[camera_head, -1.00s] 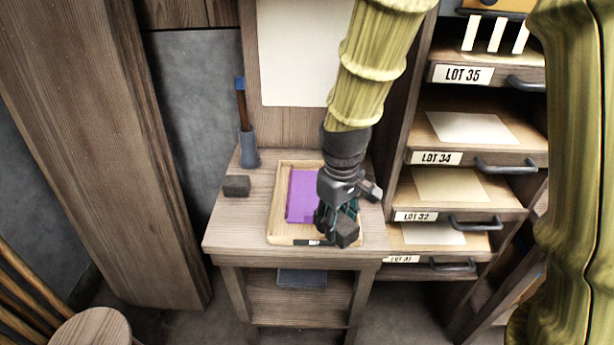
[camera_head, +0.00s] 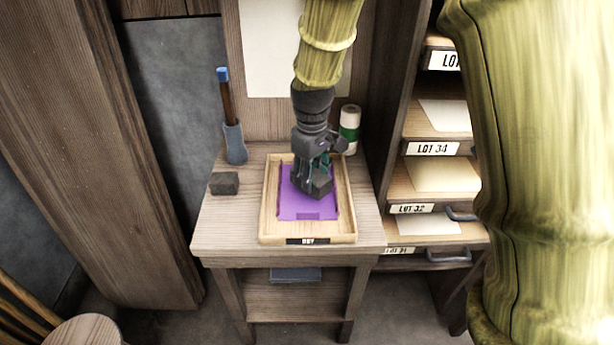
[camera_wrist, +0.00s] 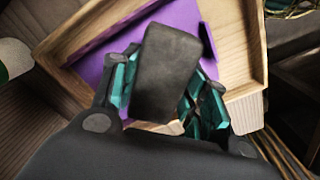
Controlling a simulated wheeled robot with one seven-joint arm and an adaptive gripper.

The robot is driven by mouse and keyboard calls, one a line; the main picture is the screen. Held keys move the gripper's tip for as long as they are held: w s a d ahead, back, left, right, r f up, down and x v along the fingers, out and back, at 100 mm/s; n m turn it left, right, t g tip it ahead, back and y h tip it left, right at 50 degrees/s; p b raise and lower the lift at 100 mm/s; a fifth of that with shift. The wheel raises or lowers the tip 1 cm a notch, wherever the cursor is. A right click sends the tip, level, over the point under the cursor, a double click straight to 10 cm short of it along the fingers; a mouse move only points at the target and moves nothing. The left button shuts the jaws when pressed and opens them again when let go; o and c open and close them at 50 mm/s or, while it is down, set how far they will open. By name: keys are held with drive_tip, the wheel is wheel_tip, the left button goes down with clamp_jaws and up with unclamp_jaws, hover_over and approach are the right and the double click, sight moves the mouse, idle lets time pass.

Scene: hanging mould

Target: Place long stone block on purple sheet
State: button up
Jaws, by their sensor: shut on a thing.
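My gripper (camera_head: 313,180) is shut on a dark grey stone block (camera_head: 318,185), over the purple sheet (camera_head: 300,209). The block also shows in the wrist view (camera_wrist: 166,72) between the teal-lined fingers, its long side running along them. The purple sheet lies in a shallow wooden tray (camera_head: 266,215) on a small wooden table, and it shows behind the block in the wrist view (camera_wrist: 178,18). I cannot tell whether the block touches the sheet. The gripper and block hide part of the sheet.
Another dark grey block (camera_head: 224,183) lies on the table left of the tray. A blue-tipped tool stands in a grey holder (camera_head: 235,143) at the back left. A white and green roll (camera_head: 349,130) stands at the back right. Labelled drawers (camera_head: 432,149) stand to the right.

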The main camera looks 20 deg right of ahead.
drive_tip(key=w, duration=0.3)
drive_tip(key=shift+w+f, duration=0.15)
drive_tip(key=shift+f, duration=1.75)
drive_tip(key=shift+f, duration=0.1)
drive_tip(key=o, duration=1.4)
drive_tip(key=shift+o, duration=0.2)
wheel_tip(320, 180, up, 12)
drive_tip(key=shift+r, duration=0.1)
